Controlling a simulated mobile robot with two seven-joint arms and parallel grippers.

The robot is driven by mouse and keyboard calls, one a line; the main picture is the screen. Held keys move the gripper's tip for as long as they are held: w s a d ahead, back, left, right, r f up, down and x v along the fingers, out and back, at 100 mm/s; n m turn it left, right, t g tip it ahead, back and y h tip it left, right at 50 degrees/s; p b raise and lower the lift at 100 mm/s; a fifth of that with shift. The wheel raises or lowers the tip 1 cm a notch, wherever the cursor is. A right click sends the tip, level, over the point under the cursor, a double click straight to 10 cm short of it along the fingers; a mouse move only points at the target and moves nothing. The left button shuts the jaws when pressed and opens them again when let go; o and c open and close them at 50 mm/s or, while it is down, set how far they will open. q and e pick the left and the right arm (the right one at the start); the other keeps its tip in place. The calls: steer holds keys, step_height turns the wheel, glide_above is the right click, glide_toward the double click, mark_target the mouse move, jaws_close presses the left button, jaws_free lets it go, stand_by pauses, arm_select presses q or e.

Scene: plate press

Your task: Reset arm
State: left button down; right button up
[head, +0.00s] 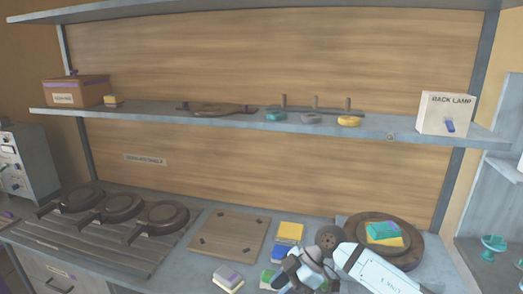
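My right arm comes in from the lower right, and its gripper (300,270) is low over the counter (190,262), among several small coloured blocks. The fingers are small and overlap the blocks, so I cannot tell whether they are open or shut, or whether they hold anything. A green block is partly hidden by the gripper. My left gripper is not in view.
Three dark round pans (122,207) sit on the left of the counter. A flat wooden board (229,235) lies mid-counter. A round wooden plate (412,241) with a green and yellow block stands right.

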steer(key=s+a+r+m+t+y+p, duration=0.3)
steer(key=s+a+r+m+t+y, duration=0.15)
steer(key=s+t+y, duration=0.6)
steer(key=s+d+f+m+t+h+p, duration=0.2)
steer(key=d+f+m+t+h+p, duration=0.1)
steer(key=d+f+m+t+h, duration=0.75)
steer(key=s+d+f+m+g+h+p, duration=0.1)
steer(key=s+d+f+g+h, duration=0.4)
steer(key=s, duration=0.7)
step_height(320, 180, down, 3)
steer(key=d+m+g, duration=0.1)
steer(key=d+g, duration=0.1)
steer(key=shift+s+d+r+g, duration=0.2)
steer(key=shift+s+d+g, duration=0.1)
steer(key=shift+s+d, duration=0.1)
